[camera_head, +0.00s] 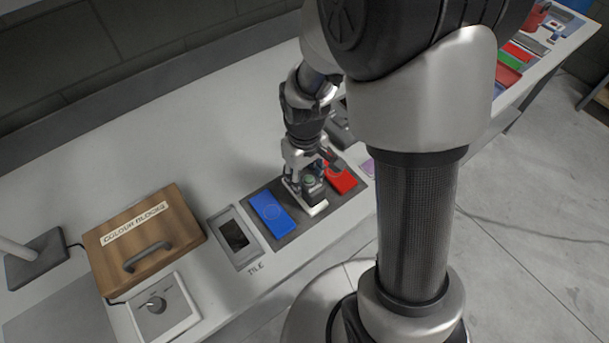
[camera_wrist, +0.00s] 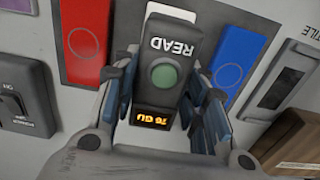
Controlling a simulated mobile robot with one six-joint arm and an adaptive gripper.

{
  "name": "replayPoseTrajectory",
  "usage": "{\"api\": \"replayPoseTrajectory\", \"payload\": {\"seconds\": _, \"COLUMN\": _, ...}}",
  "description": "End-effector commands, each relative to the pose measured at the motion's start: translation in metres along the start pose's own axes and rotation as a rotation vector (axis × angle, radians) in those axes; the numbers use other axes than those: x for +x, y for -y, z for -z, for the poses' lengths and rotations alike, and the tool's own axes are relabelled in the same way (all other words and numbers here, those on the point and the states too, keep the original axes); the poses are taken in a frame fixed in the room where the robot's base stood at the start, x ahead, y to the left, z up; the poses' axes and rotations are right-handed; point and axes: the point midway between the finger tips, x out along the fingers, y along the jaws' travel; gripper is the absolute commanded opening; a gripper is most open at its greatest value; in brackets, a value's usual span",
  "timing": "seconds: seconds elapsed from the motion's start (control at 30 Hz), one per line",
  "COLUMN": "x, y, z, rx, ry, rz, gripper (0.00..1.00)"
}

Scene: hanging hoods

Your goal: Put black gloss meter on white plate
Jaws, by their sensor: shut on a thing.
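The black gloss meter (camera_head: 313,185) has a green button, a READ label and a lit orange display that seems to show 76 GU. In the wrist view the meter (camera_wrist: 163,48) is upside down in the picture, between the fingers. My gripper (camera_head: 306,172) is shut on its sides; it also shows in the wrist view (camera_wrist: 160,98). The white plate (camera_head: 318,208) lies under the meter, between a blue plate (camera_head: 270,213) and a red plate (camera_head: 342,178). Its edge shows in the wrist view (camera_wrist: 171,12). I cannot tell whether a small gap separates meter and plate.
The plates lie on a dark tray (camera_head: 284,240). Left of it are a grey-framed tile (camera_head: 236,236), a wooden colour-blocks box (camera_head: 142,238) and a dial unit (camera_head: 162,305).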

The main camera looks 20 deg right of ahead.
Motion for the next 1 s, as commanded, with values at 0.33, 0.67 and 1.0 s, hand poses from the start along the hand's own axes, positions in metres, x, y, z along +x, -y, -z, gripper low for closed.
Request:
{"api": "replayPoseTrajectory", "payload": {"seconds": 0.33, "x": 0.003, "y": 0.0, "z": 0.0, "rx": 0.0, "ry": -0.001, "rz": 0.0, "gripper": 0.0}}
{"api": "replayPoseTrajectory", "payload": {"seconds": 0.67, "x": 0.009, "y": 0.0, "z": 0.0, "rx": 0.0, "ry": -0.001, "rz": 0.0, "gripper": 0.0}}
{"api": "replayPoseTrajectory", "payload": {"seconds": 1.0, "x": 0.011, "y": 0.0, "z": 0.0, "rx": 0.0, "ry": -0.001, "rz": 0.0, "gripper": 0.52}}
